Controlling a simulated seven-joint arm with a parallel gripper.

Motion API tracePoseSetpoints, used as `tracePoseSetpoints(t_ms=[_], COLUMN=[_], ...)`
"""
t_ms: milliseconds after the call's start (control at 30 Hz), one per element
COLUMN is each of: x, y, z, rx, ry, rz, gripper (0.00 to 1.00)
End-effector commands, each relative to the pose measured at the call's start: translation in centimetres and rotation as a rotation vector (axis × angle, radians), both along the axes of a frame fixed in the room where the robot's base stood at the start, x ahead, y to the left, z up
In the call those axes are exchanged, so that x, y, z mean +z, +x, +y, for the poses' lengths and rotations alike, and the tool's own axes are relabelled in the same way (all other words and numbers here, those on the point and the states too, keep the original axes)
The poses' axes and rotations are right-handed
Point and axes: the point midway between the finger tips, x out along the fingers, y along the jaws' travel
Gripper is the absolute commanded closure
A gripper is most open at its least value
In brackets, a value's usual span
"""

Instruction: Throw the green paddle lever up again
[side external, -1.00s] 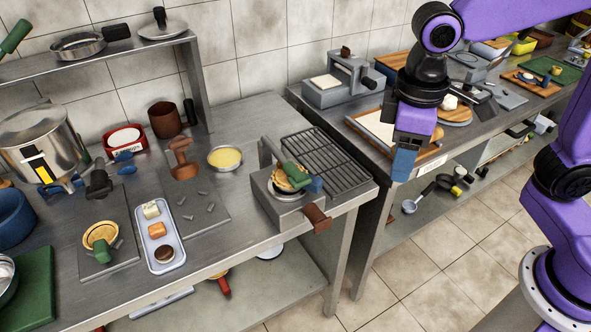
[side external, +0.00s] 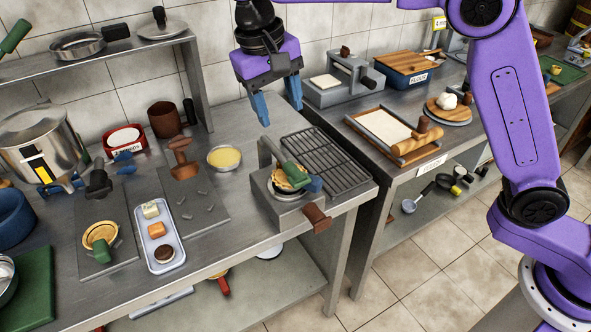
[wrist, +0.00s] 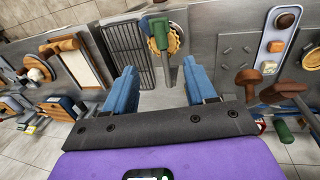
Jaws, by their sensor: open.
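A green paddle lever (side external: 296,172) lies tilted over a round tan disc on the grey metal unit (side external: 262,196) at the right end of the near counter. It also shows in the wrist view (wrist: 161,33), with the tan disc (wrist: 173,42) beside it. A blue piece (side external: 314,184) sits just right of the lever. Another green piece (side external: 101,250) rests by a tan ring on a grey plate at the left. My gripper (side external: 279,107) is open and empty, above and behind the unit. Its two blue fingers show in the wrist view (wrist: 160,72), apart from the lever.
A wire rack (side external: 328,158) lies right of the unit. A brown handle (side external: 317,217) sticks out at the counter's front edge. A bowl of yellow liquid (side external: 225,158) and a brown upright piece (side external: 182,160) stand to the left. A gap separates the two counters.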

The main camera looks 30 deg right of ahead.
Motion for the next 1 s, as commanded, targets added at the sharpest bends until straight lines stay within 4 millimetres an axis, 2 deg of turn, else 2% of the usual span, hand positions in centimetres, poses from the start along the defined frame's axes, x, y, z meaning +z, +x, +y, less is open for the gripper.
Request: tracePoseSetpoints(t_ms=[267, 800, 1000], x=[-2.4, -12.3, -15.3], y=[0.0, 0.0, 0.0], z=[-0.5, -2.5, -3.1], rx=[-0.005, -0.003, -0.003], ry=[-0.004, -0.003, -0.002], rz=[0.003, 0.004, 0.003], gripper=[0.44, 0.44, 0.44])
